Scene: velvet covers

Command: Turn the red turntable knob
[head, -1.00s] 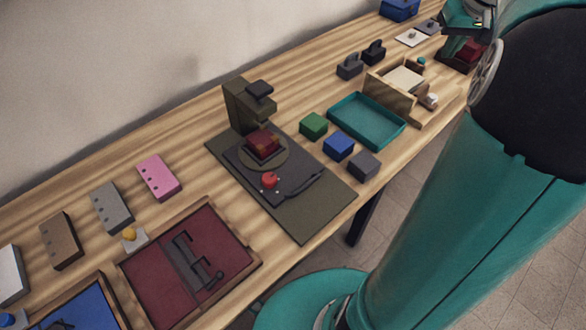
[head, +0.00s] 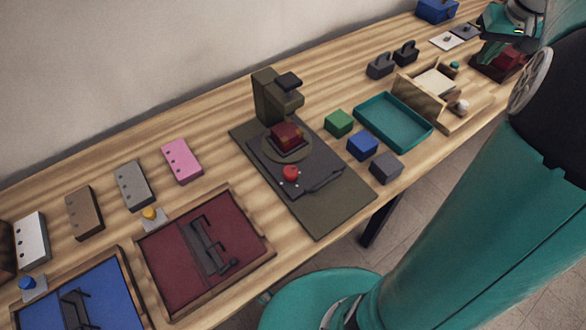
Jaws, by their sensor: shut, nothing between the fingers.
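The red turntable knob (head: 291,173) sits on the dark base plate in front of a round turntable (head: 274,155). A dark red block (head: 287,135) rests on the turntable. A dark olive stand (head: 270,98) with an overhanging arm rises behind it. My gripper (head: 499,47) is at the far top right, small and partly unclear, close to another dark red thing. It is shut and empty, far from the knob and not touching it.
Green (head: 339,122), blue (head: 362,145) and dark grey (head: 386,167) blocks and a teal tray (head: 360,118) stand right of the turntable. A dark red framed panel (head: 168,285) lies to the left. Bare wood shows behind the stand.

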